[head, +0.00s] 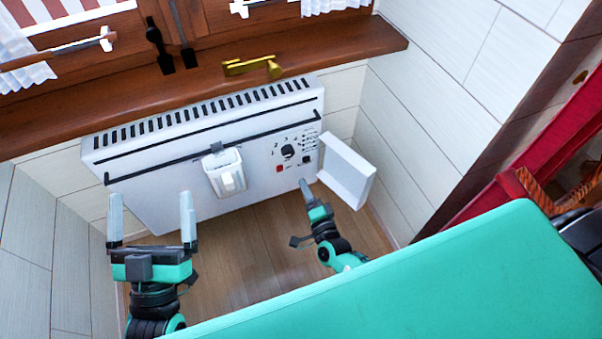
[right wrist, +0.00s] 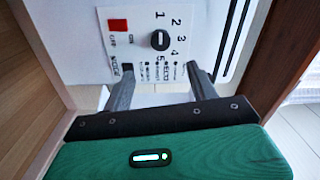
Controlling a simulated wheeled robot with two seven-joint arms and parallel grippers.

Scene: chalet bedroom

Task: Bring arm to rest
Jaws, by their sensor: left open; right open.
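My left gripper (head: 152,220) is open and empty at the lower left of the head view, its two pale fingers pointing up in front of the heater's left part. My right gripper (head: 306,187) is below the heater's control panel, seen nearly edge-on in the head view. In the right wrist view its two dark fingers (right wrist: 158,88) are apart with nothing between them, and they point at the panel. The white heater (head: 180,150) hangs under the window sill. Its panel has a black dial (head: 289,151) and a red switch (head: 280,169); the dial also shows in the right wrist view (right wrist: 160,40).
A white flap (head: 346,172) stands open right of the panel, close to my right gripper. A small white container (head: 224,172) hangs on the heater's front. A brass object (head: 252,67) lies on the wooden sill (head: 345,50). Wooden floor (head: 250,232) shows below the heater.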

